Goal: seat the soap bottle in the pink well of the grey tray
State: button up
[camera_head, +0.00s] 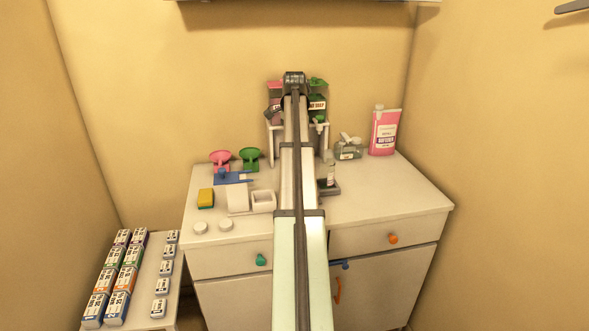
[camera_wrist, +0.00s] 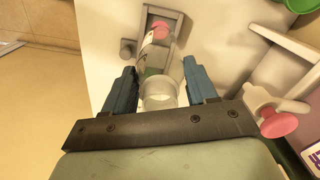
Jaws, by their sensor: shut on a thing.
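In the wrist view, the two blue fingers of my gripper (camera_wrist: 158,90) are on either side of a clear soap bottle (camera_wrist: 157,62) with a pale label. The bottle's near end lies between the fingers and its far end is over the grey tray (camera_wrist: 178,28). A pink round patch (camera_wrist: 160,27) shows at that far end, inside the tray's rim; I cannot tell whether it is the well or part of the bottle. In the head view, the dark grey tray (camera_head: 329,190) and a bottle (camera_head: 331,174) show just right of my arm, which hides my gripper there.
A white rack (camera_head: 272,137) stands at the back. A white box (camera_head: 263,201) and yellow sponge (camera_head: 205,198) are left. The cabinet top's right side (camera_head: 405,190) is clear.

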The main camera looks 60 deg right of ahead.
jog(key=shift+f, duration=3.7)
jog(key=o, duration=1.3)
notch_tip(320, 180, up, 12)
jog(key=shift+r, duration=0.15)
